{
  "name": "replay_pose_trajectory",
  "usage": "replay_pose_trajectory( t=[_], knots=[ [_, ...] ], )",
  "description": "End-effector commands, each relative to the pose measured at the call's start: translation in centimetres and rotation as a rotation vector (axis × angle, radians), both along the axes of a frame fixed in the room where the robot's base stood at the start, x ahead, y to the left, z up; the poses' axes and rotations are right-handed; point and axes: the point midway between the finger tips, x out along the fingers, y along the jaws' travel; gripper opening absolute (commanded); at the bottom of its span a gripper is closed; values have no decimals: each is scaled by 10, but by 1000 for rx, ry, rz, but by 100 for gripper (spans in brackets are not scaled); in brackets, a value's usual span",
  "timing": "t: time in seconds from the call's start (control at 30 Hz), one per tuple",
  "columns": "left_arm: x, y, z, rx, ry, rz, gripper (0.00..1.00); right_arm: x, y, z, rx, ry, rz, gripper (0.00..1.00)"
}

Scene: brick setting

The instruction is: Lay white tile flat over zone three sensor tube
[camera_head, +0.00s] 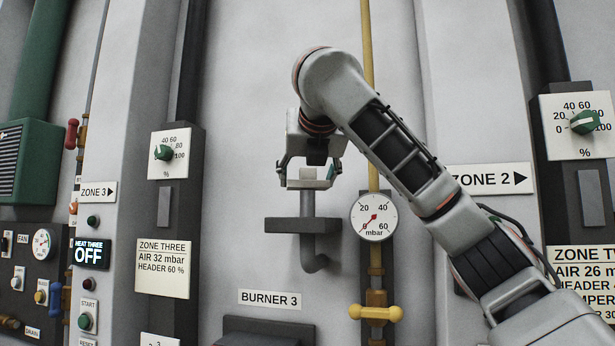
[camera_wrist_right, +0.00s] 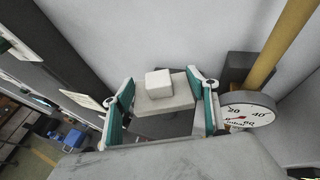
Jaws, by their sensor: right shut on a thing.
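My right gripper (camera_head: 308,172) is shut on the white tile (camera_head: 306,183), just above the grey zone three sensor tube (camera_head: 307,204). The tile looks about level; I cannot tell whether it touches the tube's top. In the right wrist view the tile (camera_wrist_right: 166,101) sits between the green-padded fingers of the gripper (camera_wrist_right: 160,94), with a small white block (camera_wrist_right: 158,83) on its upper face. The tube stands upright through a dark bracket (camera_head: 303,225) and bends below it. The tube's mouth is hidden. My left gripper is not in view.
A round mbar gauge (camera_head: 373,216) is close to the right of the tube, on a yellow pipe (camera_head: 374,263). A BURNER 3 label (camera_head: 270,299) is below. The zone three dial (camera_head: 165,153) and placard (camera_head: 163,268) are left. Bare wall lies between.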

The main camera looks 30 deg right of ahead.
Motion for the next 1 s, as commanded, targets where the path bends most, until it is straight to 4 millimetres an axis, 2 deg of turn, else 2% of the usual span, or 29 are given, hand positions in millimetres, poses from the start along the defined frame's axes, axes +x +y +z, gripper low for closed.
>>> replay_pose_trajectory(
  t=[0.1, 0.13, 0.2, 0.63, 1.0],
  knots=[
    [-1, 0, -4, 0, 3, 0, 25, 0, 0, -3, 0, -1, 0, 38],
    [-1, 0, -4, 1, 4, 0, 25, 0, 0, -2, 0, -1, 0, 64],
    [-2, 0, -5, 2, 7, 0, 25, 0, 0, -2, 0, -1, 0, 78],
    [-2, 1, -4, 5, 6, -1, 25, -5, 3, 1, 0, -1, 1, 78],
    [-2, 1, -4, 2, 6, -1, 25, -56, 28, 26, -3, -6, 0, 78]
  ],
)
